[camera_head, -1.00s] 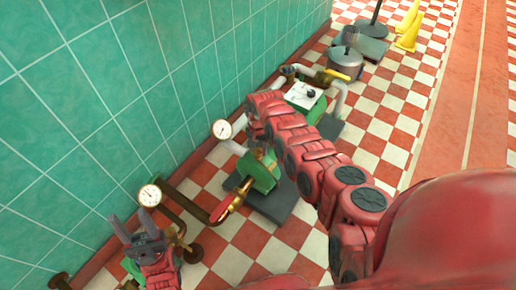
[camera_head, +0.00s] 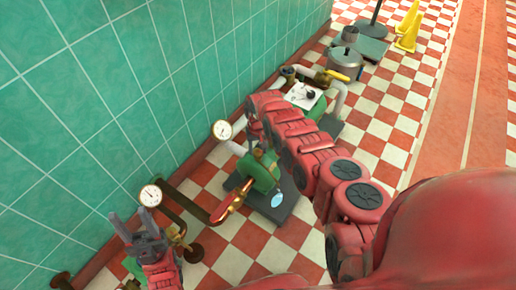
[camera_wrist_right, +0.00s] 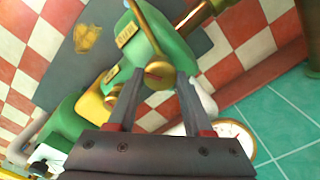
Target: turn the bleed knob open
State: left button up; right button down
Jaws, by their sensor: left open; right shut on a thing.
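The green pump (camera_head: 262,172) stands on a dark base plate (camera_head: 290,212) beside the tiled wall. In the right wrist view, a round brass knob (camera_wrist_right: 158,75) sits on the pump's green body (camera_wrist_right: 150,45). My right gripper (camera_wrist_right: 157,88) is shut on this knob, with one finger on each side. A pale blue oval patch (camera_head: 277,200) lies on the base plate. My left gripper (camera_head: 133,222) is open and empty at the lower left, in front of a gauge.
White gauges (camera_head: 151,195) (camera_head: 221,130) stand on pipes along the wall. The checkered floor at right is clear.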

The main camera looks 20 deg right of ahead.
jog(key=n, duration=0.6)
jog(key=shift+n, duration=0.3)
jog(key=n, duration=0.6)
dwell(0.4)
jog(key=shift+c, duration=1.5)
grip_release()
